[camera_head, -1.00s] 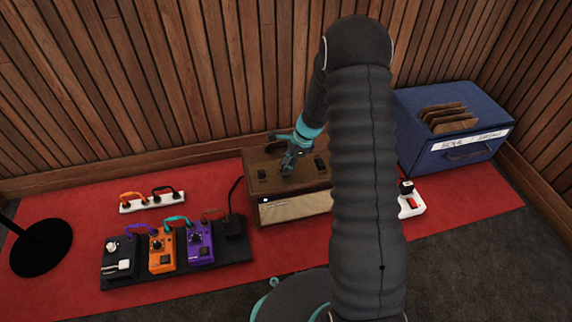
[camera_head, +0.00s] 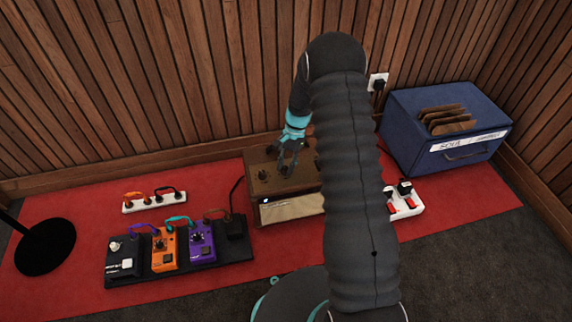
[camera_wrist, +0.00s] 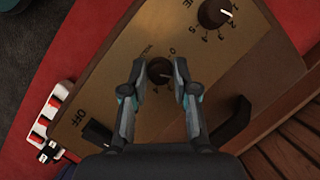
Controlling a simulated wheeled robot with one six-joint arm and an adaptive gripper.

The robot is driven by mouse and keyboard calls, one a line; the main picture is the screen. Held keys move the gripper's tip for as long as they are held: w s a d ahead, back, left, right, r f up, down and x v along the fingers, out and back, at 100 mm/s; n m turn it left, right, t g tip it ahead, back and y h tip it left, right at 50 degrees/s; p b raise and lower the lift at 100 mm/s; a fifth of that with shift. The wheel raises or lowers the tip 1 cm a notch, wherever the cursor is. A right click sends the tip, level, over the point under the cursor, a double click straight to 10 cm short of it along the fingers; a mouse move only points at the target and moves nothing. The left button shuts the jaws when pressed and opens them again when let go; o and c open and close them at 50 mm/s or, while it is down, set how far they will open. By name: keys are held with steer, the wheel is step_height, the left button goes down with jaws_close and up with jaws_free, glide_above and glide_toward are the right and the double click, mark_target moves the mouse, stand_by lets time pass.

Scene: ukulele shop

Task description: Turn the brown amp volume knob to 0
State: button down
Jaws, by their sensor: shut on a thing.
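The brown amp (camera_head: 262,190) stands on the red carpet against the wood-slat wall, its control panel facing up. In the wrist view, the dark round volume knob (camera_wrist: 159,70) sits on the tan panel (camera_wrist: 115,85), with a pale pointer mark. Numbers are printed around it, but its exact setting is hard to read. My gripper (camera_wrist: 160,71) is shut on this knob, one finger on each side. In the head view my gripper (camera_head: 290,165) is over the amp top and hides the knob.
Another knob (camera_wrist: 215,13) and an OFF switch (camera_wrist: 97,133) share the panel. A pedalboard (camera_head: 235,250) is left of the amp, a white power strip (camera_head: 404,205) right. A blue crate (camera_head: 410,140) is at the back right. My arm blocks the amp's right part.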

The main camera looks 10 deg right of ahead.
steer(key=n+h, duration=0.1)
steer(key=n, duration=0.2)
steer(key=shift+a+n+g, duration=0.1)
steer(key=shift+n+g, duration=0.3)
steer(key=n+h, duration=0.1)
steer(key=n, duration=0.2)
steer(key=shift+n+g+h, duration=0.3)
steer(key=n+h, duration=0.1)
steer(key=n, duration=0.2)
steer(key=n+h, duration=0.1)
steer(key=n, duration=0.2)
steer(key=shift+a+h, duration=0.15)
steer(key=shift+h, duration=0.15)
steer(key=c, duration=0.9)
jaws_free()
steer(key=shift+w, duration=0.1)
steer(key=v, duration=1.2)
steer(key=shift+s, duration=0.3)
